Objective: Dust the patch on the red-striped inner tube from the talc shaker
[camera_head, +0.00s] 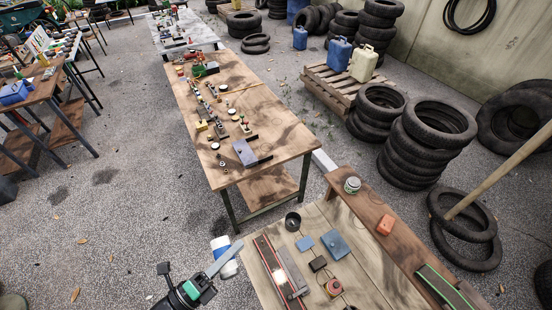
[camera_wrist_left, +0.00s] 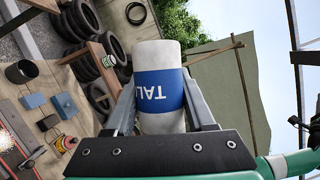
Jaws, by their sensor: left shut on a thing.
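The talc shaker (camera_head: 221,244) is white with a blue band. My left gripper (camera_head: 230,255) is shut on it, off the left side of the near bench. In the left wrist view the shaker (camera_wrist_left: 158,90) sits between the two fingers, with part of the word TALC upside down on the band. The red-striped inner tube (camera_head: 266,254) lies flat and dark along the bench's left part, apart from the shaker. A pale spot on it may be the patch, but I cannot tell. Part of the tube also shows at the lower left of the wrist view. My right gripper is not in view.
The near bench (camera_head: 349,230) also holds a black cup (camera_head: 292,221), blue boxes (camera_head: 335,244), a grey bar (camera_head: 297,283) and a red-topped item (camera_head: 333,287). A raised plank (camera_head: 375,217) bears a tin (camera_head: 352,185), an orange block (camera_head: 385,224) and a green-striped strip (camera_head: 440,285).

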